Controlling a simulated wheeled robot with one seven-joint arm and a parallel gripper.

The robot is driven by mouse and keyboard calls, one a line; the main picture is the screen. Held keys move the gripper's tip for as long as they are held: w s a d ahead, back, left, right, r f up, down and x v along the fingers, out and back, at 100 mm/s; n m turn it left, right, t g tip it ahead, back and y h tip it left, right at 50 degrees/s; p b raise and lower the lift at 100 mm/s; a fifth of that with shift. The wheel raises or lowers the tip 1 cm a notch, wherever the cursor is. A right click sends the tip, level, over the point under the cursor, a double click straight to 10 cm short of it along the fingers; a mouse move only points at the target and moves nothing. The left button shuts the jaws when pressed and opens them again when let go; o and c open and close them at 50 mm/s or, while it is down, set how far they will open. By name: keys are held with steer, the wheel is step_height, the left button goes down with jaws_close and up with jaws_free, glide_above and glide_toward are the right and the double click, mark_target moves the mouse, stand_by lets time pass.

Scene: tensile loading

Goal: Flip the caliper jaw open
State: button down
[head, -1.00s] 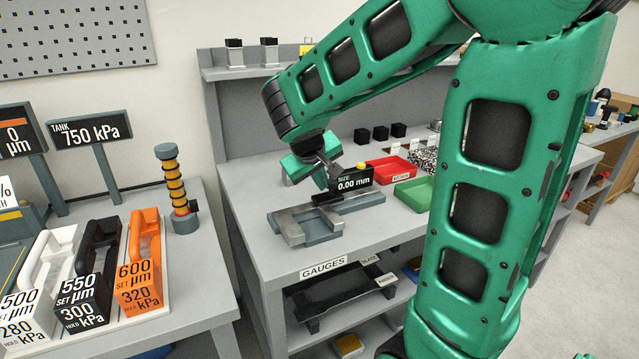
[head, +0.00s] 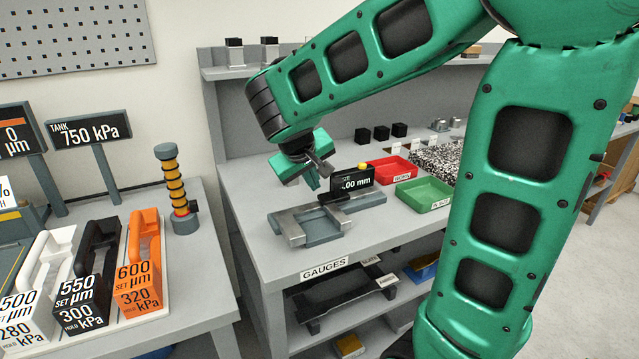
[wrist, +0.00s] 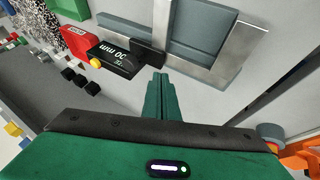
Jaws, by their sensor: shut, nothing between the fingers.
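The caliper (head: 322,232) is a grey metal gauge with a flat frame and pale steel jaws, lying on the grey bench. Its black display (head: 354,182) shows "00 mm", partly hidden by my gripper. In the wrist view, the steel bar of the caliper (wrist: 222,65) runs across the upper right, with the display (wrist: 112,58) to its left. A small black block (wrist: 150,52) sits on the caliper beside the display. My gripper (head: 316,181) is shut and empty, above the caliper near the display. Its green fingertips (wrist: 160,80) show just below the black block; contact cannot be told.
A red tray (head: 393,170) and a green tray (head: 424,194) stand right of the caliper. Small black blocks (head: 381,133) stand behind. A lower shelf holds a dark tray (head: 340,292). A side table at left carries white, black and orange handled gauges (head: 138,262).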

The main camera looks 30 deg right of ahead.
steer(key=v, duration=0.8)
steer(key=shift+s+r, duration=0.1)
